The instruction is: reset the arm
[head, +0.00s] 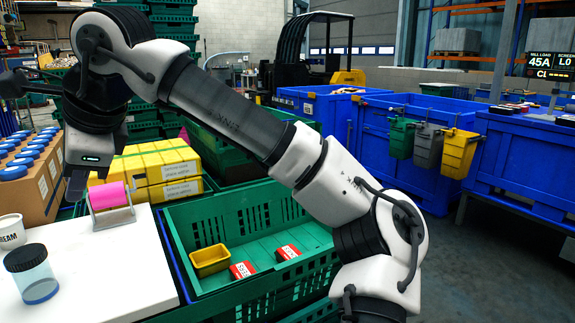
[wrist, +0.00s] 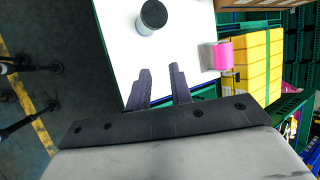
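My arm is bent over the left of the head view, with my gripper (head: 76,188) hanging by the left end of the white table (head: 100,270). In the wrist view the two dark fingers of my gripper (wrist: 160,68) stand apart with nothing between them. Beyond the fingertips lies the white table top (wrist: 120,35). A jar with a dark lid (wrist: 153,16) stands there, and it also shows in the head view (head: 32,275). A pink roll on a metal holder (head: 108,196) sits close to my gripper at the table's back edge.
A green crate (head: 190,222) right of the table holds a yellow tray (head: 210,260) and two red-and-white packs (head: 243,270). Yellow boxes (head: 165,170) are stacked behind the roll. A white tub (head: 12,230) is at the left edge. Blue bins (head: 525,150) stand at right.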

